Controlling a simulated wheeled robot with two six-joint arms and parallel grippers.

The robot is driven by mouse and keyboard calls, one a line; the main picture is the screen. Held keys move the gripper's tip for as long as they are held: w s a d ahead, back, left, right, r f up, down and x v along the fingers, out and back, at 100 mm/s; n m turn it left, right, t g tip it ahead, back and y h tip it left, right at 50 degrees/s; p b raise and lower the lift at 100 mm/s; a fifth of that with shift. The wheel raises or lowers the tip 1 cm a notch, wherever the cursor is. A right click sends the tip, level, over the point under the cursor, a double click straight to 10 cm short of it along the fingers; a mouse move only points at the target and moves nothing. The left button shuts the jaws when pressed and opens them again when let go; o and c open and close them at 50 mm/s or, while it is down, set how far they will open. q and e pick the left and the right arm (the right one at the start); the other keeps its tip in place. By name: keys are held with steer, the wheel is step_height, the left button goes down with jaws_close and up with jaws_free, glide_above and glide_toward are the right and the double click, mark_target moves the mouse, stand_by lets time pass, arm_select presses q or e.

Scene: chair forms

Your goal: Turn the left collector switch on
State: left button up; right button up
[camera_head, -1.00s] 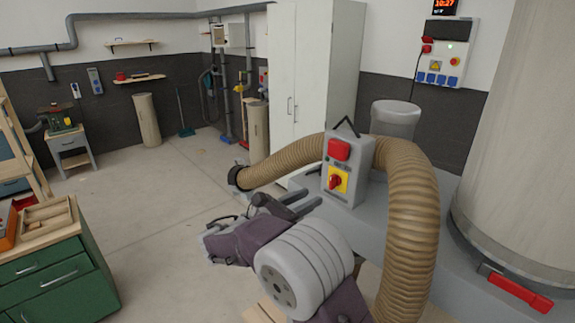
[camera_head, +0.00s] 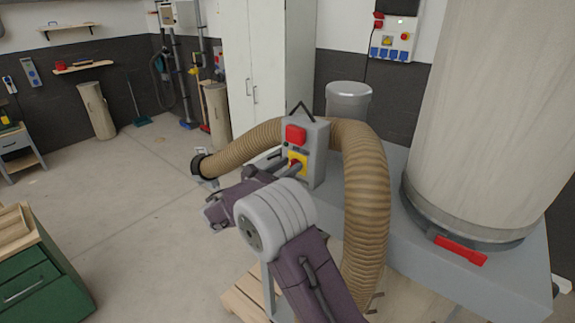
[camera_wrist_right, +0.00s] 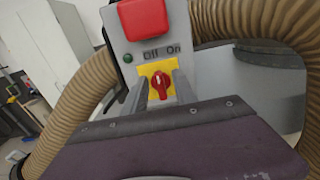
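The collector switch is a grey box (camera_head: 318,150) with a red cover (camera_head: 295,134) above a yellow plate (camera_head: 303,158). In the right wrist view, a red rotary knob (camera_wrist_right: 160,85) sits on the yellow plate (camera_wrist_right: 147,69), below the labels "Off" at left and "On" at right. Its white mark looks roughly upright. My right gripper (camera_wrist_right: 161,80) is open, its two fingers on either side of the knob; I cannot tell whether they touch it. In the head view, my right gripper (camera_head: 293,168) reaches the plate and partly hides the knob. My left gripper is out of view.
A ribbed tan hose (camera_head: 365,210) arches behind and right of the box, close to my right arm. A large pale drum (camera_head: 490,110) with a red latch (camera_head: 460,250) stands at right. A green drawer cabinet (camera_head: 45,275) is at lower left. Open floor lies at left.

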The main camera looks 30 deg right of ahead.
steer(key=c, duration=0.7)
steer(key=shift+w, duration=0.1)
jaws_close()
steer(key=shift+s+d+f+m+b, duration=0.1)
steer(key=shift+s+f+m+b, duration=0.15)
steer(key=shift+m+b, duration=3.3)
steer(key=shift+s+f+m+b, duration=0.1)
steer(key=shift+f+m+b, duration=0.15)
steer(key=shift+m+b, duration=3.25)
steer(key=shift+s+d+f+m+b, duration=0.2)
steer(key=shift+m+b, duration=1.65)
steer(key=shift+b, duration=3.35)
steer(key=shift+a, duration=0.15)
steer(key=o, duration=0.7)
jaws_free()
